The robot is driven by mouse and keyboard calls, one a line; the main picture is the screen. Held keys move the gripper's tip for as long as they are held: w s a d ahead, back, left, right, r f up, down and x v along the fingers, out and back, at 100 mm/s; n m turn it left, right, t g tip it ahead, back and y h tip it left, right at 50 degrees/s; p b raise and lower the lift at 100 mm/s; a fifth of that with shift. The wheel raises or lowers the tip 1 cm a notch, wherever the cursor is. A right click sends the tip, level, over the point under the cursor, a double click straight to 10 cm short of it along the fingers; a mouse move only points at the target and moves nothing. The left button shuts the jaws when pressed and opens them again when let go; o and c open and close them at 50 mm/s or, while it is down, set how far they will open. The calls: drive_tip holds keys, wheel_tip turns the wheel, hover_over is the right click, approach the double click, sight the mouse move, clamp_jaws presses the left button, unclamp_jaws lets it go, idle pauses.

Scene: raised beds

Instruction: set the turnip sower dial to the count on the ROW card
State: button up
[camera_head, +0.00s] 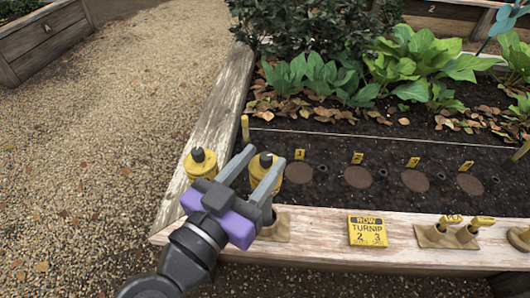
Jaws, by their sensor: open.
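The yellow ROW card (367,231) lies on the front wooden rim. It reads "ROW TURNIP" with the figures 2 and 3, and smaller print below that I cannot read. Two yellow bodies with dark rounded tops stand at the bed's front left corner, a left one (200,165) and a right one (298,173). I cannot tell which is the turnip sower, and no dial marks are readable. My gripper (264,160) is open, its fingers in front of the right one and hiding part of it. I cannot tell whether they touch it.
Several brown discs (357,177) with numbered yellow markers lie in the soil beyond the rim. Another tan mat (281,228) is partly behind my gripper. Leafy plants (420,60) fill the back. Gravel at left is clear.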

drive_tip(key=p+v, duration=0.1)
drive_tip(key=v, duration=0.4)
drive_tip(key=shift+s+a, duration=0.1)
drive_tip(key=shift+s, duration=0.2)
